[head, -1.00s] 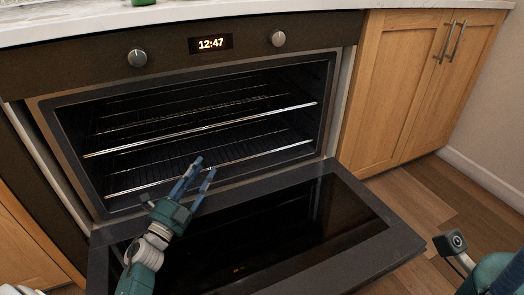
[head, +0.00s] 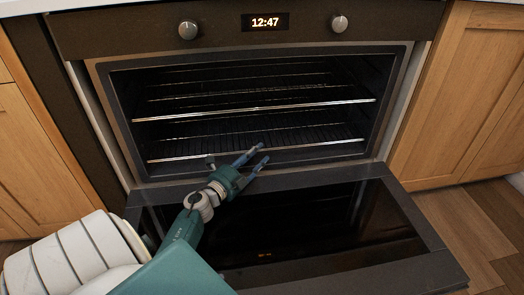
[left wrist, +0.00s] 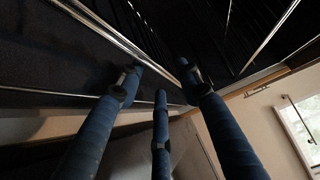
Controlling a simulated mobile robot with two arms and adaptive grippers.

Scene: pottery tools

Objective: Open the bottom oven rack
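The oven is open, with its door (head: 415,262) folded down in front. The bottom rack (head: 320,145) lies inside the cavity, with its bright front bar near the opening. The upper rack (head: 330,103) sits above it, also inside. My left gripper (head: 264,152) reaches over the door to near the middle of the bottom rack's front bar. Its blue fingers are apart and empty. In the left wrist view, the spread fingers (left wrist: 160,83) point toward bright rack bars (left wrist: 115,38); whether they touch is unclear. My right gripper is out of view.
The lowered glass door lies beneath my left arm. Wooden cabinets (head: 465,90) flank the oven, with another on the left (head: 40,150). Two knobs and a clock (head: 265,22) are on the panel above. Wood floor (head: 480,225) shows at the right.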

